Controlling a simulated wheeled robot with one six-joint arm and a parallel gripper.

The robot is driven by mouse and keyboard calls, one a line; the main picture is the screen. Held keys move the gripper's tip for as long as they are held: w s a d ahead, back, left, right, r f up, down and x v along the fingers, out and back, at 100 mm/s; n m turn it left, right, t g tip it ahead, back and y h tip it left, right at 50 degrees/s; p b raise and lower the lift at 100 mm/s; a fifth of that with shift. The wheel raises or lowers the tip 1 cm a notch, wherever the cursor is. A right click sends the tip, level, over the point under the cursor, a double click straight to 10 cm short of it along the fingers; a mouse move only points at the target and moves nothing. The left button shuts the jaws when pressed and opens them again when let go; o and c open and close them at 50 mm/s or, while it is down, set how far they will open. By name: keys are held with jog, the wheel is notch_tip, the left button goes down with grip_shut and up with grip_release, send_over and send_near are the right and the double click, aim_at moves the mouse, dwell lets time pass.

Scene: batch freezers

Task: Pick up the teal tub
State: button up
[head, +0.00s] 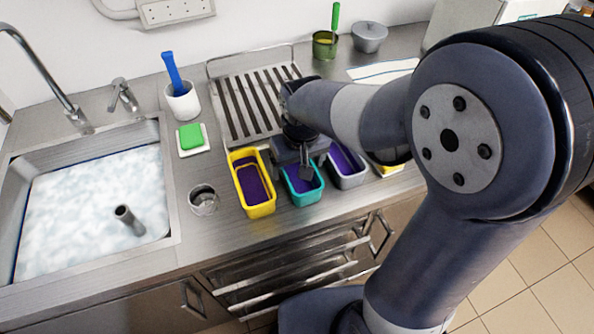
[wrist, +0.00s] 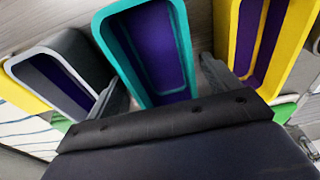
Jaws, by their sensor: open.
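The teal tub (head: 302,195) stands on the steel counter between a yellow tub and a grey tub, with purple contents inside. My arm covers its back part in the head view. My gripper (head: 307,172) is over it, pointing down. In the wrist view the teal tub (wrist: 148,50) lies between my two open fingers (wrist: 162,85), one on each side of it. I cannot tell whether either finger touches its walls.
The yellow tub (head: 251,183) is close on the left and the grey tub (head: 346,166) close on the right. A glass (head: 203,199) stands left of the yellow tub. A foamy sink (head: 90,200) is further left. A drying rack (head: 248,105) lies behind.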

jog(key=shift+w+f, duration=0.2)
jog(key=shift+f, duration=1.2)
jog(key=shift+c, duration=0.2)
jog(key=c, duration=0.9)
